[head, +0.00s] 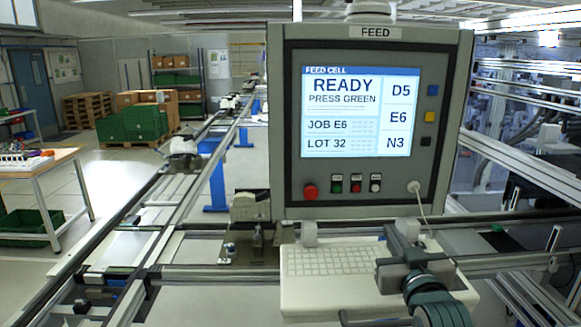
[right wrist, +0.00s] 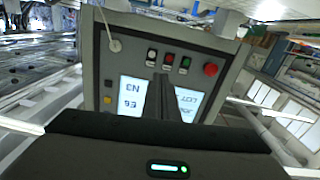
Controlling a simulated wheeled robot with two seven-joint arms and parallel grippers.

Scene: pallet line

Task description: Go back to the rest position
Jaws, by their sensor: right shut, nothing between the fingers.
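My right gripper (head: 402,236) is in front of the white keyboard shelf, below the lower right of the feed panel (head: 455,110). It is shut with nothing in it. In the right wrist view its closed fingers (right wrist: 160,82) stand out against the panel, which appears upside down there. The panel's screen (head: 360,112) reads READY, PRESS GREEN, JOB E6, LOT 32. Below it are a large red button (head: 310,192), a green button (head: 337,187), a small red one (head: 356,187) and a white one (head: 376,187). My left gripper is not in view.
The keyboard (head: 330,260) on its shelf lies just beside and behind my right gripper. Conveyor rails (head: 165,215) run back on the left, and aluminium framing (head: 530,170) stands on the right. A work table (head: 40,162) is at far left, with open floor between it and the rails.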

